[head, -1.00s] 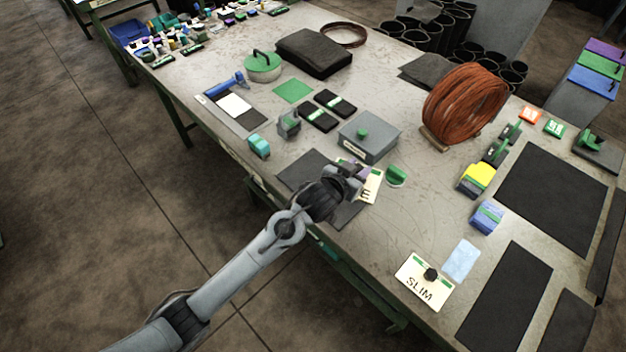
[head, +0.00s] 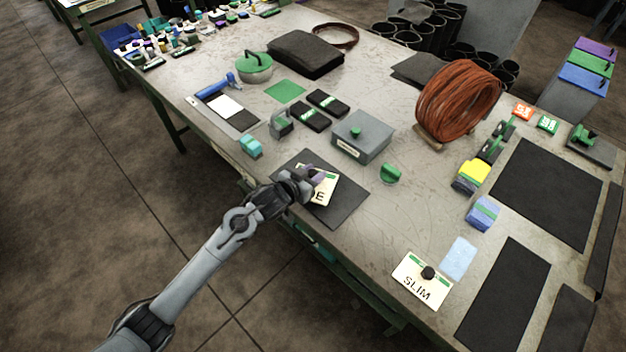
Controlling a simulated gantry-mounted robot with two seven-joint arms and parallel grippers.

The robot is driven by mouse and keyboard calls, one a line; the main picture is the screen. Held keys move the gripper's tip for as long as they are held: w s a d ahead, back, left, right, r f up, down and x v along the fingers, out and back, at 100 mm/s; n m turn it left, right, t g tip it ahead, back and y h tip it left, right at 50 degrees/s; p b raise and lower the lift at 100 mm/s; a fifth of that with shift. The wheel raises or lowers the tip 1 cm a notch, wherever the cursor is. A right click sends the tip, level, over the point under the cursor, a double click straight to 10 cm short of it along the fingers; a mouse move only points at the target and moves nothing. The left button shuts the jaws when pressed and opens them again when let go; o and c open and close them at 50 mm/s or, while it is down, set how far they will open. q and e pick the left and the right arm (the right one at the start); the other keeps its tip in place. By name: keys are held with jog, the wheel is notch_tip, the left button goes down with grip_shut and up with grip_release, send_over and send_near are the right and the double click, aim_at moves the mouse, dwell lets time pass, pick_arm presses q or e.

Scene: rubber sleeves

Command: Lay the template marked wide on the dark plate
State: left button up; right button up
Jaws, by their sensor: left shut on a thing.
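The cream template (head: 325,190) shows only a last letter "E" and part of a green strip; my left gripper hides the rest of its marking. My left gripper (head: 311,178) is shut on this template. The template is over the dark plate (head: 345,208) near the table's front edge; I cannot tell whether it touches the plate or is held just above. A second cream template marked SLIM (head: 410,288), with a black knob, lies at the front right. My right gripper is not in view.
A grey box (head: 362,137) with a green knob stands behind the plate. A green knob-like piece (head: 390,174) is to its right. A grey-handled block (head: 280,123) and a teal block (head: 250,146) stand to the left. Bare tabletop (head: 400,220) lies right of the plate.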

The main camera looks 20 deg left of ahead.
pick_arm(q)
jog(key=shift+f, duration=1.25)
jog(key=shift+f+b, duration=0.1)
jog(key=shift+b, duration=0.2)
jog(key=o, duration=1.1)
jog(key=shift+o, duration=0.2)
